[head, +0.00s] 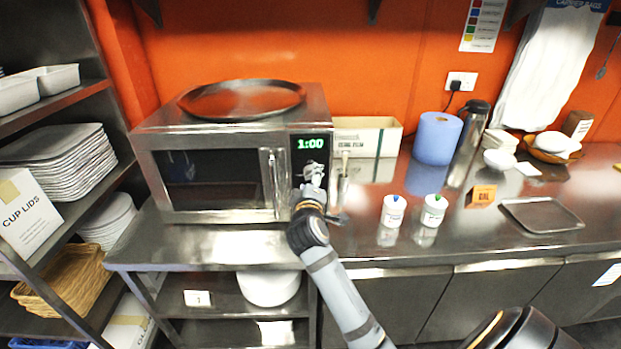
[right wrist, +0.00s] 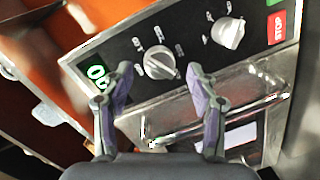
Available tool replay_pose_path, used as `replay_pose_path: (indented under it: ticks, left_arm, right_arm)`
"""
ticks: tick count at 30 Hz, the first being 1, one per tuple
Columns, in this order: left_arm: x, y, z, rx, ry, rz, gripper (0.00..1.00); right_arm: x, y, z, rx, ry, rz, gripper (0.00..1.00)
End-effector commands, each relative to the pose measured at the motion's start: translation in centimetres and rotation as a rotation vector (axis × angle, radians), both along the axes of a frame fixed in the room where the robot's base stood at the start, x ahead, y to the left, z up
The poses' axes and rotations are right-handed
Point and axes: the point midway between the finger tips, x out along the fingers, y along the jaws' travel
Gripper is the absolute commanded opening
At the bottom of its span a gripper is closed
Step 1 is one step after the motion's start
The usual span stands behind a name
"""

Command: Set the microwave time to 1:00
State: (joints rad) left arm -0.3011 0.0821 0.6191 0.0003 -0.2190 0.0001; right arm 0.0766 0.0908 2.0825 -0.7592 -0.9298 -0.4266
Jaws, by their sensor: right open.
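The steel microwave (head: 205,175) stands on the counter, its door closed. Its green display (head: 311,143) reads 1:00 in the head view; part of the digits also shows in the right wrist view (right wrist: 97,73). My right gripper (head: 312,178) is in front of the control panel and hides much of it in the head view. In the right wrist view its jaws (right wrist: 161,78) are open, with a silver knob (right wrist: 161,61) beyond and between the fingertips. Contact cannot be told. A second knob (right wrist: 228,32) and a red STOP button (right wrist: 277,27) lie further right. My left gripper is out of view.
A round tray (head: 242,98) lies on top of the microwave. A cardboard box (head: 368,136) stands behind, to its right. Two white jars (head: 393,211) stand on the counter right of my gripper. A shelf rack (head: 52,110) with dishes is at left.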

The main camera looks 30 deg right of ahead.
Motion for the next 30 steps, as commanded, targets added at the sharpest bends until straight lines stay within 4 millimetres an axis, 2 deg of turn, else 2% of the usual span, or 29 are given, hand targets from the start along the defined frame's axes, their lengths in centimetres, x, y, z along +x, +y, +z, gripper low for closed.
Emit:
replay_pose_path:
  ticks: [4, 9, 26, 28, 30]
  left_arm:
    - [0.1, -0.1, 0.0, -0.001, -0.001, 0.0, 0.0]
    - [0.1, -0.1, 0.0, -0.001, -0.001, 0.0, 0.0]
    - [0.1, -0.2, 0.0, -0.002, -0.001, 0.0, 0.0]
    - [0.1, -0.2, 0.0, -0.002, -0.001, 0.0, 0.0]
    - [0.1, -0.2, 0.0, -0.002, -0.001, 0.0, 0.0]
  right_arm:
    - [-2.6, 1.8, 0.1, 0.01, 0.002, -0.001, 0.59]
    - [-4.2, 2.9, 0.4, 0.006, 0.001, 0.0, 0.59]
    - [-4.6, 3.1, 0.6, 0.001, 0.0, -0.001, 0.59]
    - [-4.7, 3.1, 0.2, 0.013, 0.005, -0.001, 0.59]
    - [-5.4, 3.1, -1.6, 0.073, 0.033, 0.0, 0.59]
